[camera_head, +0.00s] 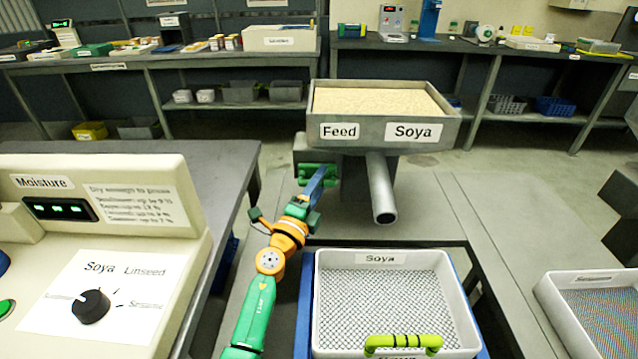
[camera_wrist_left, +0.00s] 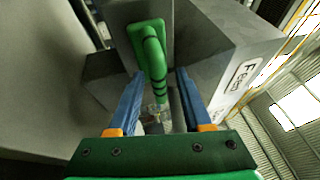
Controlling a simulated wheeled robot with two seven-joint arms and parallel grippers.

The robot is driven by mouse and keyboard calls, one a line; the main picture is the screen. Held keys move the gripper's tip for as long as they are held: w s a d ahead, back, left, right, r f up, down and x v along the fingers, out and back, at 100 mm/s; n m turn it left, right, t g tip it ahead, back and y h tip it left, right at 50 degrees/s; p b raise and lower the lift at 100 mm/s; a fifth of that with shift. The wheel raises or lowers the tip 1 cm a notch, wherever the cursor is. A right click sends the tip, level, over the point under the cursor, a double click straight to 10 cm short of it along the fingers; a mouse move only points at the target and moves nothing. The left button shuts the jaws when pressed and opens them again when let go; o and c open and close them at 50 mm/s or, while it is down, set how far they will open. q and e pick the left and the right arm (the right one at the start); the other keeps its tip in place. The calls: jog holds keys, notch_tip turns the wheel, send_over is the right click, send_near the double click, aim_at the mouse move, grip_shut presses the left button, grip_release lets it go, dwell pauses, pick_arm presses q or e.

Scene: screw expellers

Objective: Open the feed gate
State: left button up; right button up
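The feed hopper (camera_head: 425,130) is a grey box full of pale grain, labelled Feed and Soya, with a pipe (camera_head: 381,190) slanting down from its front. The feed gate's green handle (camera_head: 312,168) is on the hopper's left side, partly hidden behind my gripper. It also shows in the left wrist view (camera_wrist_left: 152,50) as a green bar with dark bands. My left gripper (camera_head: 322,182) is at this handle. In the left wrist view its blue fingers (camera_wrist_left: 160,74) are apart, with the handle's near end between them and gaps on both sides. My right gripper is not in view.
A white mesh tray (camera_head: 322,310) labelled Soya, with a yellow-green handle (camera_head: 403,343), sits below the pipe. A moisture console (camera_head: 150,270) with a black dial stands at left. Another mesh tray (camera_head: 548,298) is at right. Benches with goods line the back.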

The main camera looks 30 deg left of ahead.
pick_arm(q)
grip_shut()
